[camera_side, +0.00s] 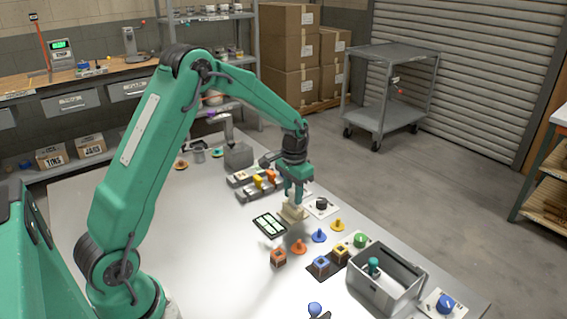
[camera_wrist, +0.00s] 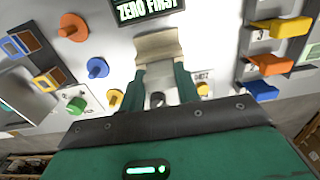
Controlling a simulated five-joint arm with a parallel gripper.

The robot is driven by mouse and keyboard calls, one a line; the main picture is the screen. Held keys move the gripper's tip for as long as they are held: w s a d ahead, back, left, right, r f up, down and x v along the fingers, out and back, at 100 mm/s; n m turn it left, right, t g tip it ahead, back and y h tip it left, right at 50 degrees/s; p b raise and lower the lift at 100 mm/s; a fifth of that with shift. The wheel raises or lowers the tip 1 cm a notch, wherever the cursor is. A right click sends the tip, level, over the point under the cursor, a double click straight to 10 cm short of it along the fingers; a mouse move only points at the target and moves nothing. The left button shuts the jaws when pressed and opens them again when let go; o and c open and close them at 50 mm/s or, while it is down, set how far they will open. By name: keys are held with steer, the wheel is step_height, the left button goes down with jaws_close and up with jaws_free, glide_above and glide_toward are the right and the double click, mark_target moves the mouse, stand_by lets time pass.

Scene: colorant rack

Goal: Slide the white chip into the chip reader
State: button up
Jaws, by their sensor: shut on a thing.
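My gripper (camera_side: 296,197) points down at the middle of the table, with its teal fingers shut on a small pale piece, which I take to be the white chip. The fingers mostly hide it; in the wrist view my gripper (camera_wrist: 161,70) shows only a pale patch between the fingertips. A beige block, seemingly the chip reader (camera_side: 292,214), sits directly under the fingers. In the wrist view the beige reader (camera_wrist: 157,42) shows just beyond the fingertips. I cannot tell whether the chip is in its slot or just above it.
A black sign (camera_side: 269,225) lies beside the reader. Orange (camera_side: 298,247), blue (camera_side: 319,236) and yellow (camera_side: 338,225) pegs stand in front of it. A grey open bin (camera_side: 408,292) is near the front right. A rack with coloured levers (camera_wrist: 280,28) stands on the other side.

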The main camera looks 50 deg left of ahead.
steer(key=shift+f, duration=1.05)
steer(key=shift+r, duration=0.2)
stand_by(0.3)
steer(key=shift+r, duration=1.2)
steer(key=shift+f, duration=1.25)
stand_by(1.4)
steer(key=shift+r, duration=1.4)
steer(key=shift+f, duration=0.4)
stand_by(0.8)
